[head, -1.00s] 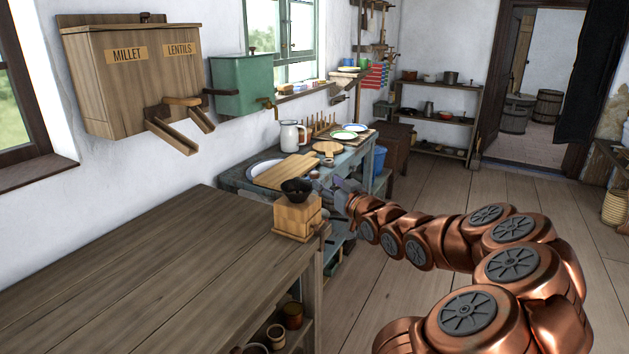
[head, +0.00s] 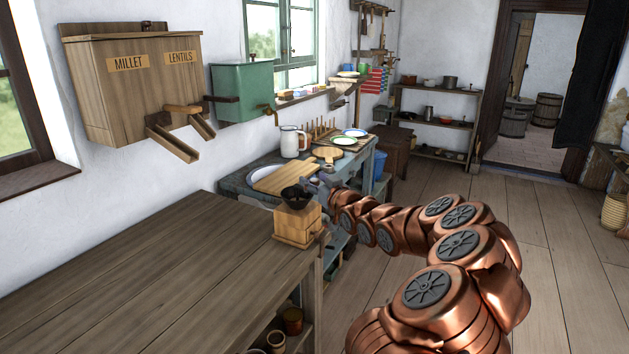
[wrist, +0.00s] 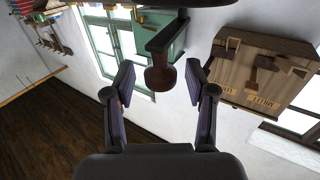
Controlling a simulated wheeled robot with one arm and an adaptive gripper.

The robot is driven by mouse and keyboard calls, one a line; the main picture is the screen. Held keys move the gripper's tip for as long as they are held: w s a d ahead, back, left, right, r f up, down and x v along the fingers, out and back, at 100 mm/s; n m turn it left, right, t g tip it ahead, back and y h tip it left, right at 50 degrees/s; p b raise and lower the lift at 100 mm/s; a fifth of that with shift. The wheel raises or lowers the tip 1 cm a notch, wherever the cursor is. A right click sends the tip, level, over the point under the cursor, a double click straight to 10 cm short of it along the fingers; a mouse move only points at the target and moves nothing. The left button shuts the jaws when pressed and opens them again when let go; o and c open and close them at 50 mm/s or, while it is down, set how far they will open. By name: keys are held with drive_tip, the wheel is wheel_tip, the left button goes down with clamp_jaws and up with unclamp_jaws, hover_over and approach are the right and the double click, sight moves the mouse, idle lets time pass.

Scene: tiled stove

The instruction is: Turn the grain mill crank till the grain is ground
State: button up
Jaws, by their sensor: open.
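The grain mill (head: 297,225) is a pale wooden box with a dark bowl-shaped hopper (head: 296,197) on top. It stands at the right end of the brown wooden counter. My gripper (head: 314,184) is close behind and right of the hopper, partly hard to make out there. In the wrist view my gripper (wrist: 162,88) is open, with its two fingers spread. The crank's dark wooden knob (wrist: 160,75) shows between the fingertips, with clear gaps on both sides. The crank arm (wrist: 168,36) runs up from it towards the dark hopper edge at the top.
The brown counter (head: 150,270) is bare left of the mill. Behind it a blue-grey table (head: 235,182) holds a board, a white jug (head: 292,141) and plates. A millet and lentils bin (head: 140,90) and a green tank (head: 243,92) hang on the wall. The floor at right is open.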

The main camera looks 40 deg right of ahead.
drive_tip(key=shift+w, duration=0.1)
drive_tip(key=shift+c, duration=0.3)
clamp_jaws()
idle(0.4)
